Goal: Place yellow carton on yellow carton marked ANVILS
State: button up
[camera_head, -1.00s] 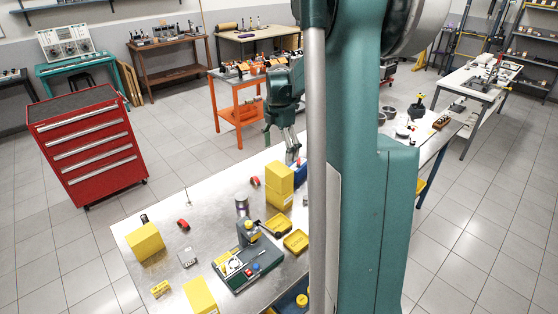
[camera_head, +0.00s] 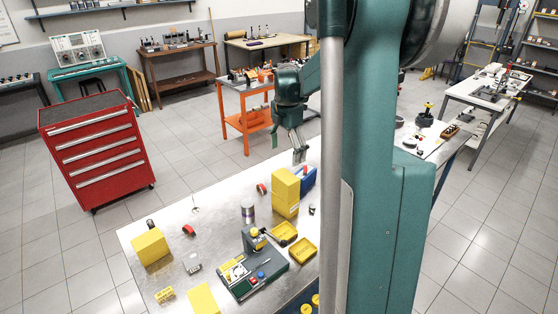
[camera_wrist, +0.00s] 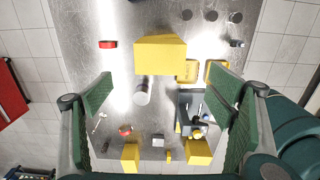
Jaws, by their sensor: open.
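Two yellow cartons (camera_head: 286,188) are stacked at the back of the metal workbench; the stack's top shows large in the wrist view (camera_wrist: 160,55). A third yellow carton (camera_head: 152,246) stands at the bench's left end, and a fourth (camera_head: 203,299) is at the front edge, partly cut off. The wrist view shows both of these at its lower edge. No ANVILS marking is legible. My gripper (camera_wrist: 166,85) is open and empty, pointing down above the bench. In the head view, it (camera_head: 288,146) is above and behind the stack, apart from it.
A grey fixture (camera_head: 250,272), yellow trays (camera_head: 303,250), a dark cylinder (camera_head: 248,214) and a blue bin (camera_head: 308,180) stand near the stack. Red and small yellow items lie scattered on the bench.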

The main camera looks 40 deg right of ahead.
jog(key=s+a+r+m+t, duration=0.1)
jog(key=s+a+r+m, duration=0.2)
jog(key=a, duration=0.5)
jog(key=s+a+r+m+t+h, duration=0.1)
jog(key=s+a+r+m, duration=0.15)
jog(key=a, duration=0.55)
jog(key=s+a+r+m+t, duration=0.1)
jog(key=s+a+r+m, duration=0.2)
jog(key=a, duration=0.5)
jog(key=s+a+f+m+t+y, duration=0.1)
jog(key=s+a+f+m+t, duration=0.3)
jog(key=s+a+m, duration=0.5)
jog(key=s+a, duration=0.6)
jog(key=a, duration=0.2)
jog(key=shift+s+f, duration=0.2)
jog(key=shift+s, duration=0.15)
